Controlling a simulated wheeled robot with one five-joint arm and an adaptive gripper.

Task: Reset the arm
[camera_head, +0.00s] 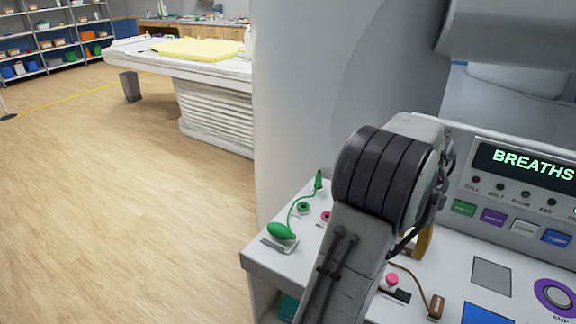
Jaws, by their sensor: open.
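My arm rises from the bottom centre to a thick joint with dark bands. It stands in front of the white console desk (262,262) and hides part of it. My gripper's fingertips do not show; they are out of sight behind the arm or outside the picture. A dark display (525,163) on the console reads "BREATHS".
A green squeeze bulb (281,231) with a tube lies on the desk's left end. Coloured buttons (492,216) and a purple ring (556,295) are at right. A large grey housing (300,90) stands behind. A padded bed (190,65) and open wooden floor (110,200) are at left.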

